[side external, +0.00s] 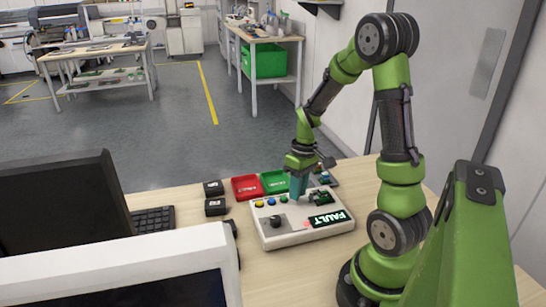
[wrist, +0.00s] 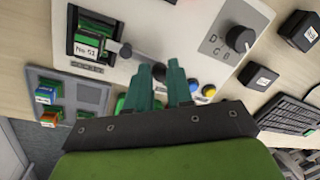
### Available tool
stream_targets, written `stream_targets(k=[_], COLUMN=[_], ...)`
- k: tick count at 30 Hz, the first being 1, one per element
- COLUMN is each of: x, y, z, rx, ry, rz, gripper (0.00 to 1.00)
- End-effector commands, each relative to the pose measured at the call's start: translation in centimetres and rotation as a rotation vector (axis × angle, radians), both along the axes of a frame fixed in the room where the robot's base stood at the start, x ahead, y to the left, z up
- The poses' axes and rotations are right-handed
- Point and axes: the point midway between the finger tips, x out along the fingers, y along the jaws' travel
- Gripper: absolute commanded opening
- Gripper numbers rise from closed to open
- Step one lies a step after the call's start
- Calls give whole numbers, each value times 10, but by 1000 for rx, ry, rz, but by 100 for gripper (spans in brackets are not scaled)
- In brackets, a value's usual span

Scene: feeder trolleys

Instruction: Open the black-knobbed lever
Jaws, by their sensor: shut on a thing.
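The white control box (side external: 300,235) stands on the wooden table, and its panel also shows in the wrist view (wrist: 190,25). The lever (wrist: 125,52) is a grey bar with dark parts, running from beside the board socket toward my fingers. My gripper (wrist: 160,72) has its teal fingertips close together at the lever's end, shut on what appears to be its black knob, mostly hidden between them. In the side external view my gripper (side external: 298,190) points down at the back of the box, and the lever is hard to make out. A green circuit board (wrist: 90,47) sits in the socket.
Coloured buttons (wrist: 208,90) and a black rotary knob (wrist: 240,38) lie beside the fingers. A red tray (side external: 247,188) and a green tray (side external: 273,182) stand behind the box. Black blocks (side external: 214,206), a keyboard (side external: 153,220) and a monitor (side external: 60,205) are to the left.

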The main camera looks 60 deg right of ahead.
Motion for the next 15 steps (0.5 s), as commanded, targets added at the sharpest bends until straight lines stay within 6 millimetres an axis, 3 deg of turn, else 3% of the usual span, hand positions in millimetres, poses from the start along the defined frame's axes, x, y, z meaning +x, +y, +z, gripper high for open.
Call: stream_targets(k=[15], x=[8], y=[-16], z=[1], rx=[-1], ry=[-3], rz=[-450], gripper=[0])
